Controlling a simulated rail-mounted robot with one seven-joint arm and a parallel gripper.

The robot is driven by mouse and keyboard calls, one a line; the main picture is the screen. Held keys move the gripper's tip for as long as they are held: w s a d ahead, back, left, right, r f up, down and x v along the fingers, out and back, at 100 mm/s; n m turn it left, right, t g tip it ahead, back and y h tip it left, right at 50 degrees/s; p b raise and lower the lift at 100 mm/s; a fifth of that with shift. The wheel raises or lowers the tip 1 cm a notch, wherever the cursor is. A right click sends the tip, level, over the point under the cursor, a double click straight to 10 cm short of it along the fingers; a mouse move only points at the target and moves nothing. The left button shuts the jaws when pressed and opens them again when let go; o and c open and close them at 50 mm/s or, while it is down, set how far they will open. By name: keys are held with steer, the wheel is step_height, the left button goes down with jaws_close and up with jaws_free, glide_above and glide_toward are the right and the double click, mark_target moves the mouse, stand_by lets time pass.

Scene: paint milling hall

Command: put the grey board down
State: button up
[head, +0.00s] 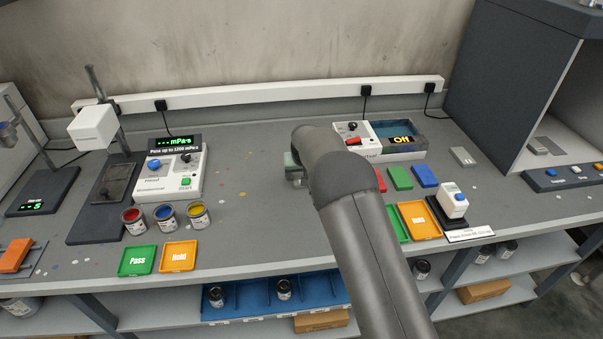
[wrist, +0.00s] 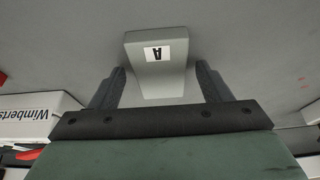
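The grey board (wrist: 157,78) with a white label "A" shows in the wrist view, ahead of and between the two fingers of my gripper (wrist: 161,80). The fingers stand apart, with a narrow gap on each side of the board, so my gripper looks open around it. Grey bench surface fills the background behind the board; I cannot tell whether the board touches it. In the head view my gripper (head: 294,177) is low over the middle of the bench, partly behind my arm, and the board cannot be made out there.
Right of my arm are a tester marked "Off" (head: 398,152), green (head: 399,177) and blue (head: 425,176) boards, and an orange tray (head: 418,220). Left are paint cans (head: 166,216) and Pass (head: 137,260) and Hold (head: 179,256) trays. The bench left of my gripper is clear.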

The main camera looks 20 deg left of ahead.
steer(key=b+v, duration=0.2)
steer(key=v, duration=1)
steer(key=s+d+r+m, duration=0.1)
steer(key=s+d+r, duration=0.1)
steer(key=d, duration=0.4)
steer(key=s+d+r+m, duration=0.1)
steer(key=s+d+r, duration=0.15)
steer(key=d, duration=0.35)
steer(key=s+d+m+g, duration=0.1)
steer(key=s+d, duration=0.7)
steer(key=s, duration=0.3)
steer(key=s+d+r+g+h, duration=0.1)
steer(key=s+d, duration=0.8)
steer(key=s, duration=0.2)
steer(key=shift+s+d+r+m+g, duration=0.15)
steer(key=shift+s+d+m+g, duration=0.15)
steer(key=shift+s+d+m, duration=0.1)
steer(key=shift+o, duration=0.4)
steer(key=s+d+f, duration=0.1)
steer(key=s+d, duration=0.1)
steer(key=s, duration=0.4)
steer(key=s+d+f+g, duration=0.1)
steer(key=s+f, duration=0.1)
steer(key=s, duration=0.4)
steer(key=shift+s+d+f+m+h, duration=0.15)
steer(key=shift+d+f+m+h, duration=0.15)
steer(key=shift+d+m+h, duration=0.1)
